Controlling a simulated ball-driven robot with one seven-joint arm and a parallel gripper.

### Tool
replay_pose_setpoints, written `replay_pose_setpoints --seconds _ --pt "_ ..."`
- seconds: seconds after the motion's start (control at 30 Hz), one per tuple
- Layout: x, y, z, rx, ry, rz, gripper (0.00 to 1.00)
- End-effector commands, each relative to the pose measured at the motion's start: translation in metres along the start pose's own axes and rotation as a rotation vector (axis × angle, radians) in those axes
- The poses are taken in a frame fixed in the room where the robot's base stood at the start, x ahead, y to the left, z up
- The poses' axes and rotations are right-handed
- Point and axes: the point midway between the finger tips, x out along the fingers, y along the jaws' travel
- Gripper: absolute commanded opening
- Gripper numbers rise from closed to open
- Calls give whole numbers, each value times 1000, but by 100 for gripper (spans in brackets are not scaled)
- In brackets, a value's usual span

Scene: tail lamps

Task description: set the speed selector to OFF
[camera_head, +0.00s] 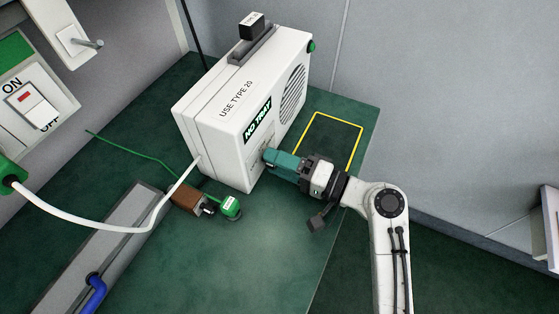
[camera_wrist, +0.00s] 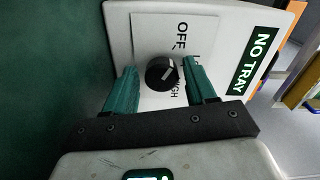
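The speed selector is a black round knob (camera_wrist: 162,73) with a white pointer line, on a pale plate lettered OFF, with an L word partly hidden and another ending in GH. The pointer slants to the upper right in the wrist view; I cannot tell exactly which label it marks. The knob sits on the front of a white box-shaped unit (camera_head: 222,112), which also shows in the wrist view (camera_wrist: 117,30). My gripper (camera_head: 268,157) has teal fingers either side of the knob, open, with a clear gap at the left and a narrow one at the right. In the head view the fingers hide the knob.
The unit stands on a green bench top (camera_head: 270,240). A yellow outlined square (camera_head: 340,122) lies empty to its right. A white cable (camera_head: 110,226) crosses at the left. A green round object (camera_head: 230,206) and brown block (camera_head: 186,202) lie in front. A wall switch (camera_head: 38,108) is at left.

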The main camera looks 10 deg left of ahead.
Motion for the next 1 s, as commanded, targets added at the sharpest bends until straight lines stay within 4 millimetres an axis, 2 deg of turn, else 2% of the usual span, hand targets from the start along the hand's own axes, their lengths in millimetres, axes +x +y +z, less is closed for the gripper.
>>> replay_pose_setpoints --seconds 0.07,0.3,0.43,0.8,1.0 --pt "0 -1 0 0 1 -1 63" --pt "-1 -1 -1 -1 2 -2 63" --pt "-10 -1 -2 0 5 -1 63" --pt "-77 0 -1 1 5 0 63" --pt "-101 0 -1 0 3 -1 63"
